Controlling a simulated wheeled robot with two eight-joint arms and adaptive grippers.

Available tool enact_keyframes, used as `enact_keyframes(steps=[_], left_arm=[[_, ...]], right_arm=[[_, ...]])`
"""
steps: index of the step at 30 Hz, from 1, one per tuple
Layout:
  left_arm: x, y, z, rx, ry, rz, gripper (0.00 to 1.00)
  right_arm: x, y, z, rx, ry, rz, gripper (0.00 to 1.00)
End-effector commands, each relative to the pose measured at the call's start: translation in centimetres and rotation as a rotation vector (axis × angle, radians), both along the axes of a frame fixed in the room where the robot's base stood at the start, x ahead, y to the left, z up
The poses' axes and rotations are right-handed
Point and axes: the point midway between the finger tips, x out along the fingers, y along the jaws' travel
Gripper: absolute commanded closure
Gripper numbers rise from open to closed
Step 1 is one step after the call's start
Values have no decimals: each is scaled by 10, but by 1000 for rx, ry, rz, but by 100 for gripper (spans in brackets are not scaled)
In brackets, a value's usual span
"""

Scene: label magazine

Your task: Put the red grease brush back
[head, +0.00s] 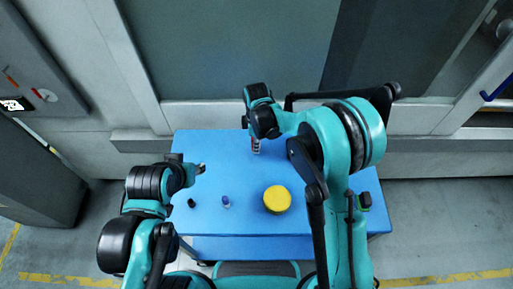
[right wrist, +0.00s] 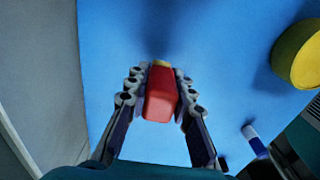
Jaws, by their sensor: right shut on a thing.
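The red grease brush (right wrist: 160,98) shows in the right wrist view as a red block-shaped body with a small yellowish part at its far end. My right gripper (right wrist: 162,92) is shut on it, one finger on each side. In the head view my right gripper (head: 256,147) is over the back middle of the blue table (head: 240,225), and the brush is hardly visible there. My left gripper (head: 202,168) is over the table's left part; its fingers are too small to judge. I cannot make out a separate holder for the brush.
A round yellow container (head: 277,199) stands at the table's front middle. A small blue-topped bottle (head: 226,202) and a small black object (head: 191,203) are to its left. The table around the right gripper looks clear. A grey wall ledge (head: 150,141) runs behind the table.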

Motion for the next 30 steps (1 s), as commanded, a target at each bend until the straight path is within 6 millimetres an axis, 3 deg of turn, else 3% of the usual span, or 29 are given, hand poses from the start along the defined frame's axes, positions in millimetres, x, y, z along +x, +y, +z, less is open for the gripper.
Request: enact_keyframes(steps=[4, 14, 15, 16, 26, 30], left_arm=[[0, 0, -8, 0, 0, 0, 60], [0, 0, -10, 0, 0, 0, 60], [0, 0, -9, 0, 0, 0, 60], [0, 0, -8, 0, 0, 0, 60], [0, 0, -7, 0, 0, 0, 60], [0, 0, -3, 0, 0, 0, 60]], right_arm=[[0, 0, -23, 0, 0, 0, 100], [0, 0, -25, 0, 0, 0, 100], [0, 0, -24, 0, 0, 0, 67], [0, 0, -24, 0, 0, 0, 59], [0, 0, -22, 0, 0, 0, 56], [0, 0, -9, 0, 0, 0, 56]])
